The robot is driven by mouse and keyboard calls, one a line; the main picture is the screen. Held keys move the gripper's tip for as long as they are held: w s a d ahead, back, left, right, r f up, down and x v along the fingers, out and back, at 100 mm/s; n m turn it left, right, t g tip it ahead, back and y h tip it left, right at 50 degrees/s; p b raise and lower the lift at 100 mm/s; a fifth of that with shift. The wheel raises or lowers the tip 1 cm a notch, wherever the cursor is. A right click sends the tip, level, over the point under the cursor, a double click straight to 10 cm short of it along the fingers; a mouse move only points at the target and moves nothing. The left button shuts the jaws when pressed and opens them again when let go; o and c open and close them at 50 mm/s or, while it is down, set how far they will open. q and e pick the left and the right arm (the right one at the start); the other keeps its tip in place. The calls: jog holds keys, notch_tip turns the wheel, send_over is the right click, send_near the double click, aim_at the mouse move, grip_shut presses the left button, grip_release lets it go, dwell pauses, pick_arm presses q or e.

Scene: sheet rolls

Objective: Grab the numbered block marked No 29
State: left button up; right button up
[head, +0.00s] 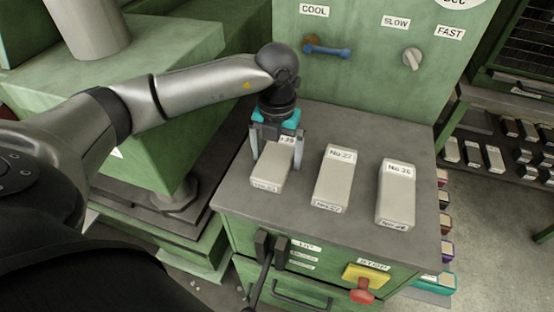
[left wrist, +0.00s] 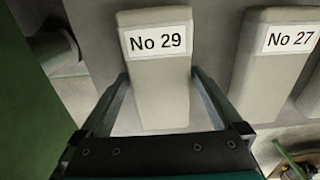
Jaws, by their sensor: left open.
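The block marked No 29 (head: 268,175) is a pale grey, long block on the grey cabinet top, leftmost of the row. In the head view its label is partly covered by my left gripper (head: 279,150). In the left wrist view the No 29 block (left wrist: 158,85) stands clear with its label readable. My left gripper (left wrist: 160,95) is open, with one finger on each side of the block's lower part. I cannot tell whether the fingers touch it. My right gripper is not in view.
The No 27 block (head: 334,178) stands to the right of No 29, and the No 26 block (head: 396,193) is further right. A green panel with a blue handle (head: 327,49) and a knob (head: 412,59) rises behind. A yellow and red switch (head: 363,283) is on the cabinet front.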

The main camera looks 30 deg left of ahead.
pick_arm(q)
grip_shut()
dwell(0.8)
